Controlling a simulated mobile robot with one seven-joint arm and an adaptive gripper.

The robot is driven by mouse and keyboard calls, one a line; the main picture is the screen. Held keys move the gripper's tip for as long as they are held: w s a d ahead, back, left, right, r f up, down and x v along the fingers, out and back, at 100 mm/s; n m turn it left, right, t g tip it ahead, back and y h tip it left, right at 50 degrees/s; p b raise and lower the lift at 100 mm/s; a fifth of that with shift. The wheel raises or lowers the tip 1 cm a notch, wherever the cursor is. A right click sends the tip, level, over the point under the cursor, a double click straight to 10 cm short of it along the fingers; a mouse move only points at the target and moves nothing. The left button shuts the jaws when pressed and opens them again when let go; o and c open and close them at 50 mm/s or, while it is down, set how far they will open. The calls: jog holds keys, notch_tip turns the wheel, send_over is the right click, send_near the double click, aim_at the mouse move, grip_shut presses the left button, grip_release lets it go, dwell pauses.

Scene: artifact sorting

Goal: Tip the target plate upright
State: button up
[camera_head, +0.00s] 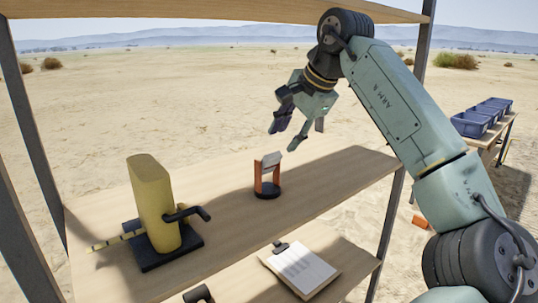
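A small grey plate (270,160) sits at the top of an orange stand (267,183) with a round black base, on the wooden shelf. The plate looks tilted rather than upright; its exact angle is hard to tell. I take it as the target plate. My gripper (285,138) hangs above and slightly right of the stand, pointing down. Its two fingers are apart with nothing between them, and it appears clear of the plate.
A yellow block (152,200) with a black handle stands on a black base at the shelf's left. A clipboard (300,268) lies on the lower level. Posts frame the shelf, with a board overhead. Blue bins (472,123) stand on a table at far right.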

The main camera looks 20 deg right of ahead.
aim_at(274, 155)
jog(key=p+x, duration=0.1)
jog(key=x, duration=0.7)
jog(key=shift+w+a+f, duration=0.1)
jog(key=shift+w+f, duration=0.1)
jog(key=shift+f, duration=0.15)
jog(key=shift+c, duration=0.4)
grip_shut()
